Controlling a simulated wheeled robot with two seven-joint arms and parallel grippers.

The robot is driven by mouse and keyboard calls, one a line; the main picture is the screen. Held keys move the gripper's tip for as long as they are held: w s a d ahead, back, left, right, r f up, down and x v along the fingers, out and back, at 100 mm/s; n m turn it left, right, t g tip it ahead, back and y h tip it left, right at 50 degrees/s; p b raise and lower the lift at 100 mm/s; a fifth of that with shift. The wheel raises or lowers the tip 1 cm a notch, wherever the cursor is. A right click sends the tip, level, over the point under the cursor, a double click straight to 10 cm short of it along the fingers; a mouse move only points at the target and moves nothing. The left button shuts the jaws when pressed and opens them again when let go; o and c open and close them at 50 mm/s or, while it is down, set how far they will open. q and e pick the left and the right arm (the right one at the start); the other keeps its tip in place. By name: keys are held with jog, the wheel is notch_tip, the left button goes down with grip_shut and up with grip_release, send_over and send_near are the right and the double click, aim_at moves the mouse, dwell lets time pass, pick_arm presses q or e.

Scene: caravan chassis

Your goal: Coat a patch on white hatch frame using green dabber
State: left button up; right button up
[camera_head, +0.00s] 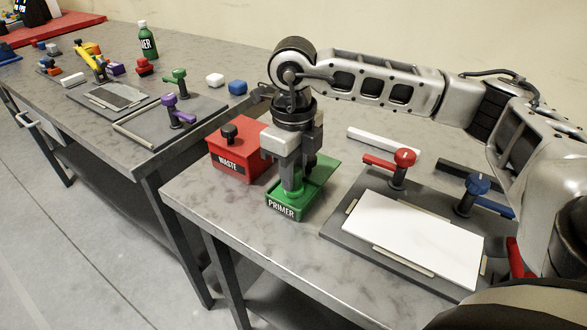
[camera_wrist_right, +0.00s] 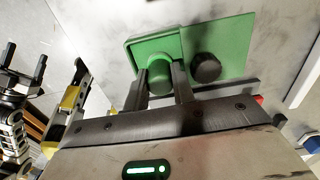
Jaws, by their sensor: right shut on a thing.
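My right gripper (camera_head: 297,180) points down over the green tray marked PRIMER (camera_head: 284,212). It is shut on the green dabber (camera_wrist_right: 160,72), whose round green body shows between the fingers in the right wrist view. The dabber is at the tray's near part; its underside is hidden. The white hatch frame (camera_head: 410,238) shows as a flat white panel on a grey base, right of the tray, with small pale blocks along its edges. No coated patch is visible on it. My left gripper (camera_wrist_right: 25,70) shows only at the left of the wrist view, its fingers apart and empty.
A red WASTE box (camera_head: 238,152) with a black knob stands left of the tray. A red-handled clamp (camera_head: 398,168) and a blue-handled clamp (camera_head: 468,195) stand behind the white panel. A white bar (camera_head: 383,141) lies farther back. A second table (camera_head: 170,148) at left holds many parts.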

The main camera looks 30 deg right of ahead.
jog(key=shift+r+p, duration=1.35)
jog(key=shift+r, duration=0.6)
jog(key=shift+r+p, duration=0.95)
jog(key=shift+r, duration=0.6)
